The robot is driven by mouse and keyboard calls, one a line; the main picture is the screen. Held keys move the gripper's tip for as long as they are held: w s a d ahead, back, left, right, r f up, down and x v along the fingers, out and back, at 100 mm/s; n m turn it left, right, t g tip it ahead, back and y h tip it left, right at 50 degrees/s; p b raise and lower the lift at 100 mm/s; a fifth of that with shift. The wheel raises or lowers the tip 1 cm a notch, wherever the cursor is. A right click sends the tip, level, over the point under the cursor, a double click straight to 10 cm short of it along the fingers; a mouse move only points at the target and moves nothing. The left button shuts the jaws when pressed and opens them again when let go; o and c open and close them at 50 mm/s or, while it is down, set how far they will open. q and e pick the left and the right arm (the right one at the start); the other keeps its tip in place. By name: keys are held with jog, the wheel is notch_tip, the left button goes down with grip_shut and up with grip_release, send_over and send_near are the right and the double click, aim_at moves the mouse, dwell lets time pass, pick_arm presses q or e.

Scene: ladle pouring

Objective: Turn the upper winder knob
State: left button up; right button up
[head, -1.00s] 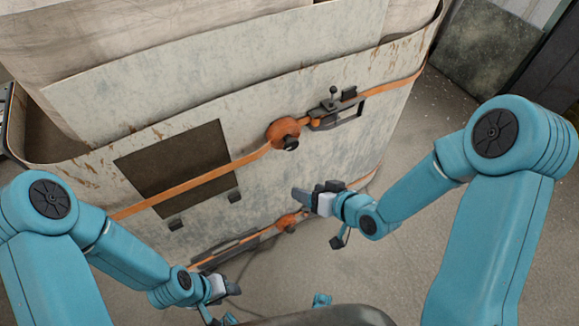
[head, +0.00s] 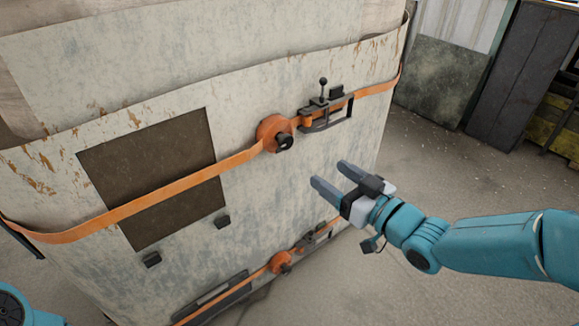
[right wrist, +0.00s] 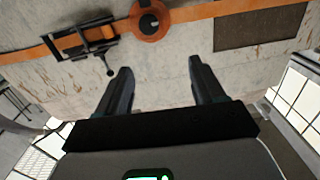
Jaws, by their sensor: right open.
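The upper winder is an orange disc (head: 268,130) with a black knob (head: 284,142) on its front, on the upper orange strap around a large worn pale container. In the right wrist view the knob (right wrist: 148,22) shows at the top, beyond the fingers. My right gripper (head: 328,173) is open and empty, below and to the right of the knob, apart from it. Its two spread fingers (right wrist: 160,67) also show in the right wrist view. My left gripper is out of the picture; only a piece of its arm shows at lower left.
A dark buckle frame with a ball-topped lever (head: 325,108) sits on the strap right of the winder. A lower winder (head: 281,262) sits near the container's foot. A dark brown panel (head: 160,175) lies left. The floor at right (head: 440,180) is clear.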

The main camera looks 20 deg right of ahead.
jog(key=d+f+b, duration=0.1)
jog(key=f+b, duration=0.1)
jog(key=b, duration=0.3)
send_near(288, 142)
jog(key=x, duration=0.8)
jog(key=shift+w, duration=0.15)
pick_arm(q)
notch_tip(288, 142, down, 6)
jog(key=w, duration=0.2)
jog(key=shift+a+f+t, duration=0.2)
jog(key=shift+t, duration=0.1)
pick_arm(e)
jog(key=c, duration=1)
